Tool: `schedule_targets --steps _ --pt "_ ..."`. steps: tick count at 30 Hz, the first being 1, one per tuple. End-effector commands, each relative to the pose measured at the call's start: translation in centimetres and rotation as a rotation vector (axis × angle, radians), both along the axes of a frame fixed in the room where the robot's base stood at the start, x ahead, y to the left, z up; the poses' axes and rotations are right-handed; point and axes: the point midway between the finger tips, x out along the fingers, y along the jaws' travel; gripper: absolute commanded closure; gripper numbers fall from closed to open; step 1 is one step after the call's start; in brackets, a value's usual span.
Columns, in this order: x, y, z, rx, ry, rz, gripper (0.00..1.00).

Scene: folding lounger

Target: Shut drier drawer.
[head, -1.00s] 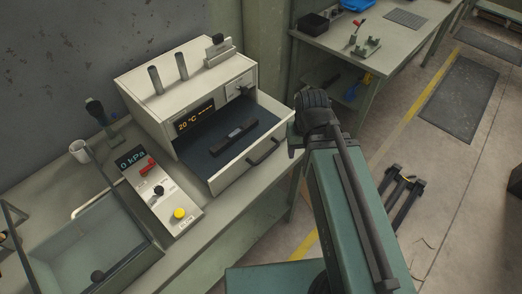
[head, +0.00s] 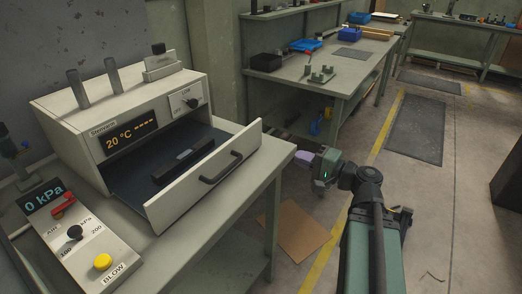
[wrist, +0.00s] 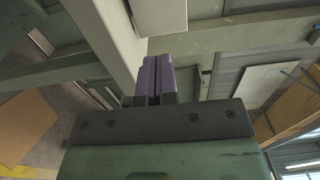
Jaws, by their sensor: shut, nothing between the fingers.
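The drier (head: 125,115) is a white box on the bench at left in the head view, with a display reading 20 °C. Its drawer (head: 205,178) is pulled out, with a dark handle (head: 221,167) on its white front. A dark bar-shaped piece (head: 195,153) lies inside on the dark drawer floor. My gripper (head: 304,158) is to the right of the drawer front, apart from it in the head view. In the wrist view its purple fingers (wrist: 155,77) are together and empty, pointing toward a white surface (wrist: 160,16), probably part of the drawer.
A control panel (head: 78,235) with a 0 kPa display and yellow BLOW button sits left of the drawer. Another bench (head: 310,75) with bins stands behind. A brown sheet (head: 295,232) lies on the floor. The space before the drawer front looks clear.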

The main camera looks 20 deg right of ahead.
Motion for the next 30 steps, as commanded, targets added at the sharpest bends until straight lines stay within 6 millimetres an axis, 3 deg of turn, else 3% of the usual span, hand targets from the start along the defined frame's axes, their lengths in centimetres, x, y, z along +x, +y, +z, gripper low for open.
schedule_targets --steps 5,21,30 --pt "1.0 0.9 0.0 -0.002 0.001 0.006 1.00" --pt "9.4 8.0 -0.1 -0.003 0.002 0.007 1.00" --pt "10.7 9.2 -0.1 -0.003 0.002 0.004 1.00"
